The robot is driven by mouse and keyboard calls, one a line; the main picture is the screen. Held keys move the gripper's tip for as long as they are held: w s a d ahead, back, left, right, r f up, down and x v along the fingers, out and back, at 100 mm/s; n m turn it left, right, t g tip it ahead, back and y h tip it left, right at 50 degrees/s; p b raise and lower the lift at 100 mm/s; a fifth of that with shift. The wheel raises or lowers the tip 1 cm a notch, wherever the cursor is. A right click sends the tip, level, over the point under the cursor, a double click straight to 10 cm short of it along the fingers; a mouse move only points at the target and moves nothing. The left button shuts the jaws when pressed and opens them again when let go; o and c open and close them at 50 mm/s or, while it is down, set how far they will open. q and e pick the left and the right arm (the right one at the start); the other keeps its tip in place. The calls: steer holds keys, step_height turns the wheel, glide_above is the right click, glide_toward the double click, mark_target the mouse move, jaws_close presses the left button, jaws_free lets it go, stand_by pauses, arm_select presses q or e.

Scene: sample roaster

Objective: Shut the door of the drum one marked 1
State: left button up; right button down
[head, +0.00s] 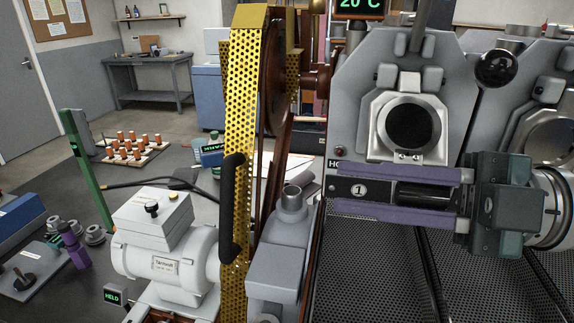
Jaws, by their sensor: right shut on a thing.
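Drum one (345,95) is the grey machine front at the right of the head view, with a round dark window (411,127) in a bright metal frame. Below the window is a dark bar with a plate marked 1 (359,190) and a black cylindrical grip (425,195). My right gripper (335,193) comes in from the right, with one purple finger above the bar and one below. It is shut on the black grip. The fingers and gripper body hide the bar's edges and right end. I cannot tell how far the door stands open. My left gripper is not in view.
A second grey drum front (541,85) stands close at the right. Perforated dark trays (370,260) lie below. A yellow perforated belt guard (240,130) and a motor (165,250) stand left. A black ball knob (495,68) sits above my right gripper.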

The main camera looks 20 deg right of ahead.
steer(key=shift+w+d+f, duration=0.1)
steer(key=shift+f, duration=0.15)
stand_by(0.3)
steer(key=c, duration=0.7)
jaws_free()
steer(key=shift+c, duration=0.2)
steer(key=shift+d, duration=0.15)
steer(key=b, duration=0.3)
glide_toward(444, 200)
steer(key=x, duration=0.3)
steer(key=w+x, duration=0.1)
steer(key=x, duration=0.1)
steer(key=shift+w+f, duration=0.15)
steer(key=shift+f, duration=0.25)
